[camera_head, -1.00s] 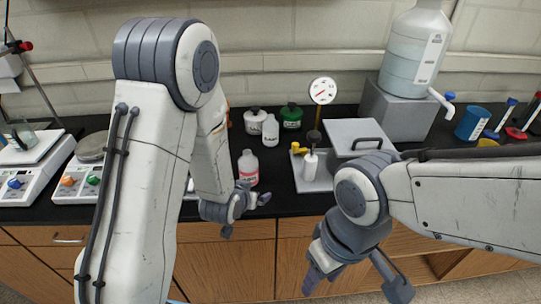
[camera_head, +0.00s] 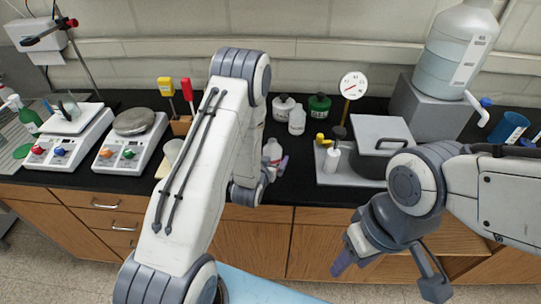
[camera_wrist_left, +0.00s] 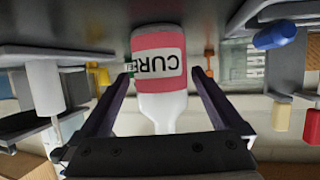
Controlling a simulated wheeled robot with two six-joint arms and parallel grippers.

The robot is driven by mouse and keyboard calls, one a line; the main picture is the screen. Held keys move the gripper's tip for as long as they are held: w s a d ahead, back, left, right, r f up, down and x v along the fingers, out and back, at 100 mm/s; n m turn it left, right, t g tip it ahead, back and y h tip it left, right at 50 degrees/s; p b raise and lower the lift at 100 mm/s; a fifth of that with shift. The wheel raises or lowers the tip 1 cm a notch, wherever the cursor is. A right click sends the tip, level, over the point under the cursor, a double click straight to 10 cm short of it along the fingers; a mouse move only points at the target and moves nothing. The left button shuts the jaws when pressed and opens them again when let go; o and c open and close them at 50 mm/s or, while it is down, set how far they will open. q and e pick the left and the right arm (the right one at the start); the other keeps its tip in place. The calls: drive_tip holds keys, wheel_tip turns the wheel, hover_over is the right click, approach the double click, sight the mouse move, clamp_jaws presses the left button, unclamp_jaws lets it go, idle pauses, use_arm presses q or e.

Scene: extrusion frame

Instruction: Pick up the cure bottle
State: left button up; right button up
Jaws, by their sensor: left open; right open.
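The cure bottle (camera_head: 271,149) is white with a red label band and stands on the black bench, partly hidden behind my left gripper (camera_head: 275,170). In the left wrist view the picture is upside down, and the bottle (camera_wrist_left: 160,55) shows its "CURE" label between the two spread fingers (camera_wrist_left: 161,78). A gap shows beside the bottle on at least one side, so the fingers are around it but not closed on it. My right gripper (camera_head: 388,275) is open and empty, in front of the bench at the right.
A grey tray (camera_head: 330,178) with a lidded pot (camera_head: 383,135) is to the right. Two scales (camera_head: 128,140) are at the left. A large carboy (camera_head: 455,55) stands at the back right.

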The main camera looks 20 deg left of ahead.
sight(275, 144)
use_arm(q)
drive_tip(key=p+x, duration=0.2)
drive_tip(key=x, duration=0.1)
drive_tip(key=shift+w, duration=0.15)
drive_tip(key=shift+w+a+f, duration=0.1)
drive_tip(key=shift+w+f, duration=0.2)
drive_tip(key=shift+w, duration=0.25)
drive_tip(key=c, duration=1.4)
drive_tip(key=shift+r+b, duration=0.35)
drive_tip(key=shift+r, duration=0.45)
wheel_tip(275, 144, up, 2)
drive_tip(key=shift+r+b, duration=0.2)
drive_tip(key=shift+b, duration=0.4)
drive_tip(key=s+d+r+b, duration=0.3)
drive_tip(key=d+r, duration=0.4)
drive_tip(key=d, duration=0.4)
